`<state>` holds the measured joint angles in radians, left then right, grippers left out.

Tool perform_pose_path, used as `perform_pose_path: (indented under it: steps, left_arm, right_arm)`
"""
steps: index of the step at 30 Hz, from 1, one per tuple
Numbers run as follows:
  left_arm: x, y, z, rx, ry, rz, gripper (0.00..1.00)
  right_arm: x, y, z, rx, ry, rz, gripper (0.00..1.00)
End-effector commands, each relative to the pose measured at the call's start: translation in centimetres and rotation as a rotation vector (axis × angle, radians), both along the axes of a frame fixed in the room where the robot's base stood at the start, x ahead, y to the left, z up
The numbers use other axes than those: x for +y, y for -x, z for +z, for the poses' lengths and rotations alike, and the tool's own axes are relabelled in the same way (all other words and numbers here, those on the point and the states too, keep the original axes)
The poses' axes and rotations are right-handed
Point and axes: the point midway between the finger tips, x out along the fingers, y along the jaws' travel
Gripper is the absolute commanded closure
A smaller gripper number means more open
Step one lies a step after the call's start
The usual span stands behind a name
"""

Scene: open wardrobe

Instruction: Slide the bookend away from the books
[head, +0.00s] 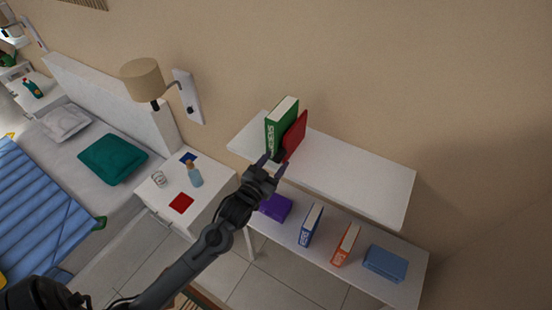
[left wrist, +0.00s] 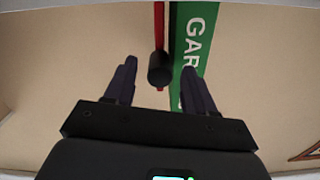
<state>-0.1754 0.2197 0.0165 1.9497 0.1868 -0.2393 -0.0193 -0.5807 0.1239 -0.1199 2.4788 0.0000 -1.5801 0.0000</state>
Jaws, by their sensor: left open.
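A green book (head: 281,128) stands upright at the left end of the upper white shelf. Beside it, on its right, is a thin red upright panel (head: 294,137), which appears to be the bookend. In the left wrist view the panel shows as a narrow red strip (left wrist: 159,22) with a dark round knob (left wrist: 159,70) in front, next to the green spine (left wrist: 191,45). My left gripper (head: 272,163) is open at the shelf's front edge. Its fingers lie on either side of the knob, with gaps visible; it holds nothing. My right gripper is not in view.
The upper shelf (head: 350,185) is bare right of the red panel. A lower shelf (head: 280,229) holds a purple item, a blue book (head: 311,224), an orange book (head: 345,244) and a blue box (head: 385,263). A nightstand with a bottle (head: 195,176) stands to the left.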

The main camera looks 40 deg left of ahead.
Motion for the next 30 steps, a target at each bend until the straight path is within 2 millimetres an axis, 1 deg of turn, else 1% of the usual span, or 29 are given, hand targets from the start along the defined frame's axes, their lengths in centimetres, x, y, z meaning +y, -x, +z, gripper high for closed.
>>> perform_pose_path:
  steps: [3, 6, 14, 15, 17, 25, 30]
  left_arm:
    - [0.14, -0.85, 0.08, 0.000, 0.000, 0.000, 0.45]
    - [0.20, -1.16, 0.05, 0.000, 0.000, 0.000, 0.45]
    - [0.21, -1.23, 0.00, 0.000, 0.000, 0.000, 0.45]
    - [0.21, -1.23, 0.00, 0.000, 0.000, 0.000, 0.48]
    - [0.21, -1.22, 0.00, 0.000, 0.000, 0.000, 0.58]
    - [0.21, -1.21, 0.00, 0.000, 0.000, 0.000, 0.99]
    - [0.21, -1.21, 0.00, 0.000, 0.000, 0.000, 1.00]
  right_arm:
    - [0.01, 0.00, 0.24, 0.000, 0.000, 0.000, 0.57]
    - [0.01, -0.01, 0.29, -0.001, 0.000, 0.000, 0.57]
    - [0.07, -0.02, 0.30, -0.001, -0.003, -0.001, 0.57]
    - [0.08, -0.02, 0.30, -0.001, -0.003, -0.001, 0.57]
    - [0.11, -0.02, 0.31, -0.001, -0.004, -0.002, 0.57]
    - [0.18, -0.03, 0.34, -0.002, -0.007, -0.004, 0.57]
    - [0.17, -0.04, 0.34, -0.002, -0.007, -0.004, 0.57]
